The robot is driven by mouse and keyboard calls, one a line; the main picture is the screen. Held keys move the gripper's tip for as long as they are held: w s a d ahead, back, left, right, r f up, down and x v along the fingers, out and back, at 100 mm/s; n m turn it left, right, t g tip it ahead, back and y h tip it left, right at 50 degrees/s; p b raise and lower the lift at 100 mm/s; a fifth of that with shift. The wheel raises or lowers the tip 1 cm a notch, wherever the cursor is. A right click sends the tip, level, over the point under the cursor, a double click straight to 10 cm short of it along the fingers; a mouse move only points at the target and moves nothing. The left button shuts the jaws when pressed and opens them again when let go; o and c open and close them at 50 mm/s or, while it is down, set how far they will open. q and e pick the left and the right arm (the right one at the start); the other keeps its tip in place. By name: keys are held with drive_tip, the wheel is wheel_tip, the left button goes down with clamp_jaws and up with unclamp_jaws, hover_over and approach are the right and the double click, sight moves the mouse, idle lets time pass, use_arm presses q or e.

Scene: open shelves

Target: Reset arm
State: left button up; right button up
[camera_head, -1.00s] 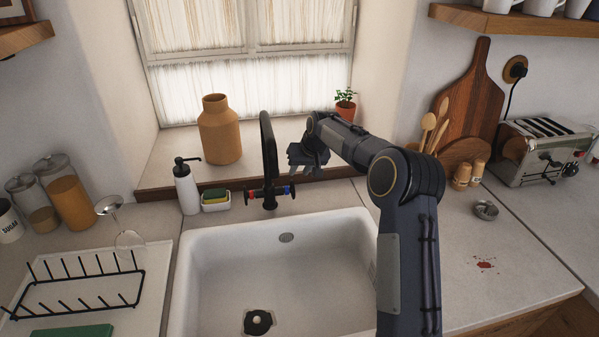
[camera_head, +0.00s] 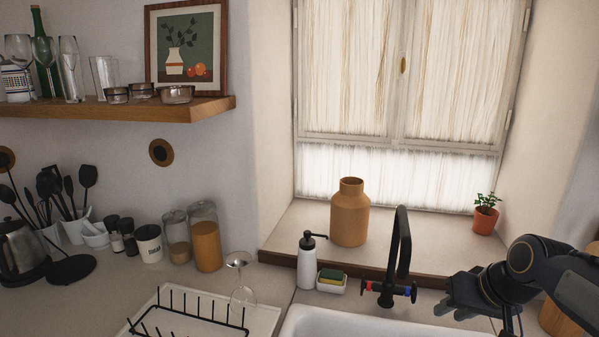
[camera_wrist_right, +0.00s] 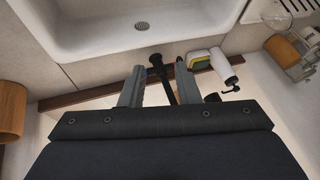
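My right gripper (camera_head: 447,306) is at the lower right of the head view, just right of the black faucet (camera_head: 402,245) and level with its red and blue handles. In the right wrist view my two grey fingers (camera_wrist_right: 160,82) are spread apart with nothing held. The faucet (camera_wrist_right: 165,75) shows beyond and between them there; I cannot tell how near it is. My left gripper is in neither view.
The white sink (camera_head: 320,322) is below the faucet. A soap bottle (camera_head: 307,262), a sponge holder (camera_head: 331,283) and an orange vase (camera_head: 350,215) stand left of it. A dish rack (camera_head: 190,318) and wine glass (camera_head: 241,285) are farther left. A potted plant (camera_head: 485,218) is on the sill.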

drive_tip(key=s+a+f, duration=0.2)
drive_tip(key=s, duration=0.5)
drive_tip(key=s+a+f+y, duration=0.1)
drive_tip(key=s+a+f, duration=0.2)
drive_tip(key=s, duration=0.4)
drive_tip(key=s+a+f, duration=0.2)
drive_tip(key=s+a, duration=0.1)
drive_tip(key=s, duration=0.4)
drive_tip(key=shift+s+f, duration=0.4)
